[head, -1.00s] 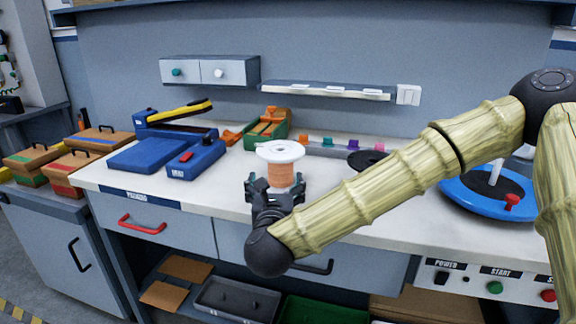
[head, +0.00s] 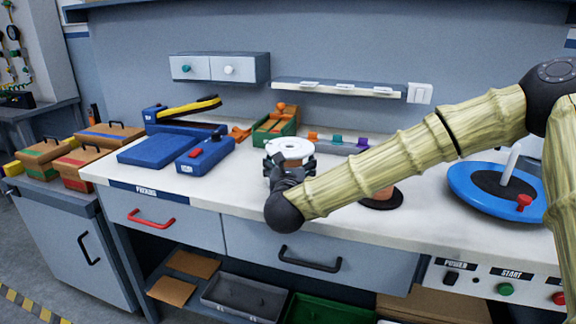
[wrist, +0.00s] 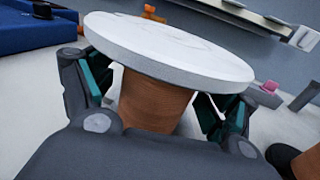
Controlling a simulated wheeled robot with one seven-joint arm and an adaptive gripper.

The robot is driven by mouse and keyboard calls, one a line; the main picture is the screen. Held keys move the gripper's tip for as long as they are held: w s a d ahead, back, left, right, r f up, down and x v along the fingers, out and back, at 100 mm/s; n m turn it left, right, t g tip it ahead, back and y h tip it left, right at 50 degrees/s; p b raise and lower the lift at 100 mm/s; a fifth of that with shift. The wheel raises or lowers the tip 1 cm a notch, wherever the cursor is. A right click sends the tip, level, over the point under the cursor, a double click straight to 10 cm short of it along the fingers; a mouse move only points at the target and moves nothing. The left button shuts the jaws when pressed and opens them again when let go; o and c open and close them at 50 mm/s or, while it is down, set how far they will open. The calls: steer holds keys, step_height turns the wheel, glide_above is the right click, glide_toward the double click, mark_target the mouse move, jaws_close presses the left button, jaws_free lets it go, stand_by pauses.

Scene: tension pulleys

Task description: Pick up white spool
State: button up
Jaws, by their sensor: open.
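The white spool (head: 290,148) stands upright on the white worktop, with a white top disc and a copper-coloured winding below. In the wrist view the spool's white disc (wrist: 170,45) fills the upper middle, and its winding (wrist: 153,102) is between the fingers. My gripper (wrist: 160,108) is open around the winding, just under the disc. A gap shows between the right finger and the winding; the left finger is closer to it. In the head view my gripper (head: 289,170) is mostly hidden by my own arm and the disc.
A blue press with a yellow lever (head: 182,118) and a blue box with a red button (head: 205,151) stand left of the spool. A green tray (head: 275,127) is behind it. A dark-based spool (head: 380,200) and a blue turntable (head: 470,190) stand to the right.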

steer(key=shift+w, duration=0.1)
steer(key=c, duration=1.6)
steer(key=shift+r, duration=0.1)
steer(key=shift+c, duration=0.2)
steer(key=shift+r, duration=0.45)
steer(key=s+r, duration=0.4)
steer(key=s, duration=1.2)
steer(key=shift+d+p, duration=0.35)
steer(key=shift+p, duration=0.05)
